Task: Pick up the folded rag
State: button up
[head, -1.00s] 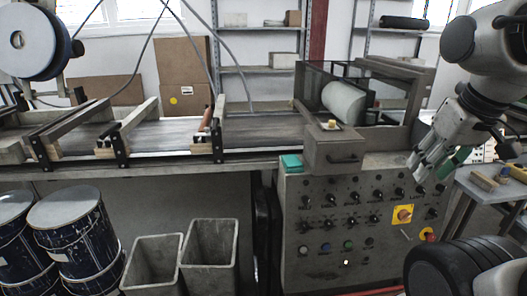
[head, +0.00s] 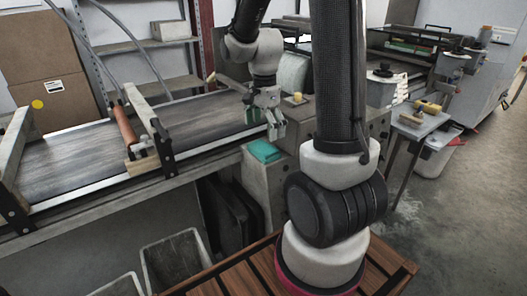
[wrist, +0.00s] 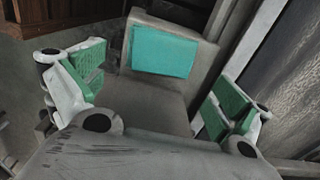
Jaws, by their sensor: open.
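The folded rag is a teal-green rectangle (head: 264,151) lying flat on the grey ledge at the near end of the machine cabinet. In the wrist view the rag (wrist: 163,52) lies ahead, between the lines of the two fingers and beyond the fingertips. My gripper (head: 272,120) is above and just behind the rag in the head view. In the wrist view my gripper (wrist: 165,92) is open with green-padded fingers spread wide, nothing between them. No contact with the rag shows.
A grey box with a yellow knob (head: 296,98) stands close right of my gripper. The conveyor belt (head: 90,150) with clamp bars runs to the left. Grey bins (head: 176,262) stand on the floor below. A small side table (head: 416,122) with blocks is at the right.

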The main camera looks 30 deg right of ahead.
aim_at(264, 147)
notch_tip(264, 147, down, 6)
jog(key=shift+f, duration=0.25)
jog(key=c, duration=0.7)
